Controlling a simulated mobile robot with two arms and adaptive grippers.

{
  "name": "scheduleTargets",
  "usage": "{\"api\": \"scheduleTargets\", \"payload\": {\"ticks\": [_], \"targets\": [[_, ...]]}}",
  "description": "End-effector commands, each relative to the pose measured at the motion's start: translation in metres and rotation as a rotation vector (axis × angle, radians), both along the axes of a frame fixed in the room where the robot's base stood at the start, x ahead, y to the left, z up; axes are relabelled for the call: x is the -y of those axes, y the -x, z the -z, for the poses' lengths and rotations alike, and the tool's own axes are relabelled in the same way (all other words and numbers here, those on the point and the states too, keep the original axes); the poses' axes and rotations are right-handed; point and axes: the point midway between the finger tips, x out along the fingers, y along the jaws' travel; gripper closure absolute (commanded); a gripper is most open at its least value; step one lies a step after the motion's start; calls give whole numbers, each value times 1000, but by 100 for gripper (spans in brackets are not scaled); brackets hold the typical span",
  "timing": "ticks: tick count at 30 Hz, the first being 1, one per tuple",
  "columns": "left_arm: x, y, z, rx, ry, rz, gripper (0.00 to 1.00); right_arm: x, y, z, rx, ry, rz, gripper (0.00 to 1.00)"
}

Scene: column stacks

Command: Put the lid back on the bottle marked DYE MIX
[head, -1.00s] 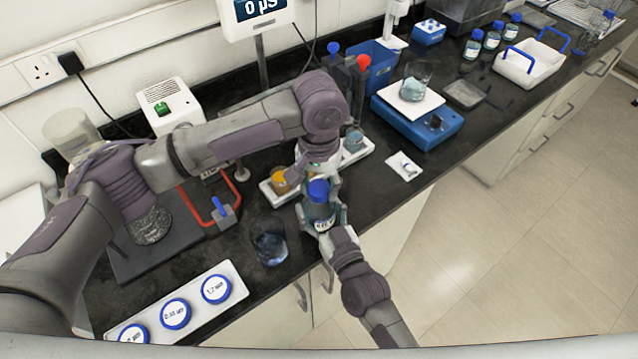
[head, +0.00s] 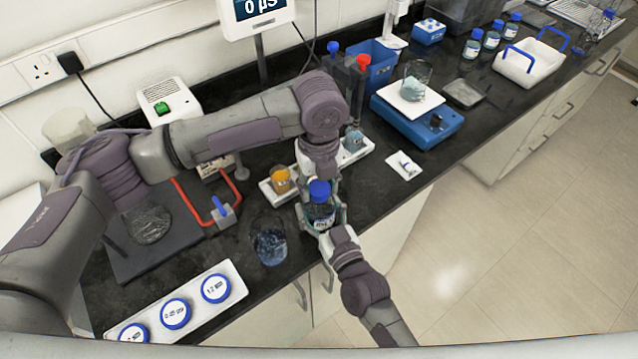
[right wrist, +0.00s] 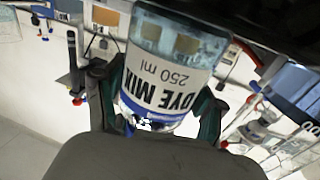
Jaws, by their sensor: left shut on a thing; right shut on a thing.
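The DYE MIX bottle (head: 321,217) is held upright by my right gripper (head: 322,224) near the bench's front edge. In the right wrist view the bottle (right wrist: 172,62) shows its label upside down, reading DYE MIX 250 ml, between the two fingers of the right gripper (right wrist: 158,112). The blue lid (head: 319,190) is at the bottle's top, with my left gripper (head: 320,182) shut on it from above. I cannot tell whether the lid is seated on the neck or just above it. The left fingertips are partly hidden.
A glass beaker of dark liquid (head: 269,247) stands left of the bottle. A white tray (head: 267,189) with an amber beaker (head: 281,180) is just behind. A blue balance (head: 440,130) stands to the right.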

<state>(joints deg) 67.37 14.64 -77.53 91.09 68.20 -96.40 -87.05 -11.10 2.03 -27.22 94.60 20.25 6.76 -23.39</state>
Motion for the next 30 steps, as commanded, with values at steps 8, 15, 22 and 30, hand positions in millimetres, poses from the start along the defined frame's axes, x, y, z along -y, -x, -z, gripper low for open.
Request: {"api": "scheduleTargets", "payload": {"ticks": [8, 15, 22, 30], "targets": [[-1, -2, 0, 3, -2, 587, 94, 0, 0, 1, -2, 1, 0, 100], [-1, -2, 0, 4, -1, 597, 41, 0, 1, 1, -2, 1, 0, 100], [-1, -1, 0, 2, -1, 596, 23, 0, 0, 1, -2, 1, 0, 100], [0, -1, -5, 3, 0, 597, 23, 0, 0, 1, -2, 1, 0, 100]]}}
